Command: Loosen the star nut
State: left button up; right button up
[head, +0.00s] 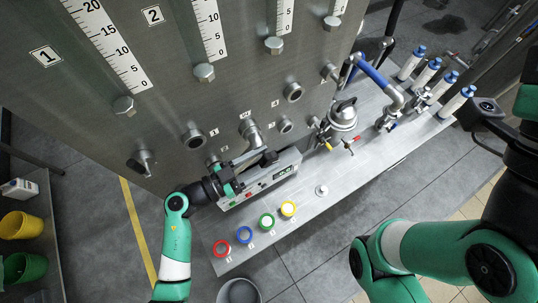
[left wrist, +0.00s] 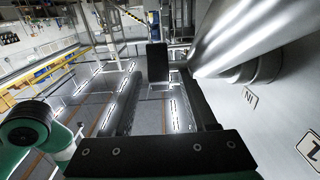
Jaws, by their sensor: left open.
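My left gripper (head: 262,156) reaches over the grey control box on the steel bench, just below a steel pipe elbow (head: 251,133) that comes out of the tank wall. In the left wrist view its two black fingers (left wrist: 158,80) are apart. A dark block (left wrist: 157,62) shows between the fingertips; I cannot tell what it is. A shiny steel pipe (left wrist: 235,45) passes close to the right finger. I cannot pick out the star nut for certain in either view. My right arm shows at the lower right of the head view, but its gripper is not visible.
The control box (head: 270,180) sits on the bench (head: 325,210). A domed steel vessel (head: 342,118) stands to the right. Several blue-capped bottles (head: 411,63) stand at the far end.

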pick_arm(q)
jog(key=shift+x, duration=0.95)
grip_shut()
jog(key=h+b, duration=0.1)
jog(key=b, duration=0.1)
jog(key=t+h+b, duration=0.1)
jog(key=b, duration=0.1)
jog(key=shift+s+f, duration=0.1)
jog(key=shift+f, duration=0.3)
jog(key=shift+a+r+b, duration=0.1)
jog(key=shift+r+b, duration=0.05)
jog(key=shift+b, duration=0.2)
jog(key=shift+r+t, duration=0.15)
jog(key=shift+t, duration=0.15)
jog(key=shift+r+h, duration=0.1)
jog(key=shift+h, duration=0.2)
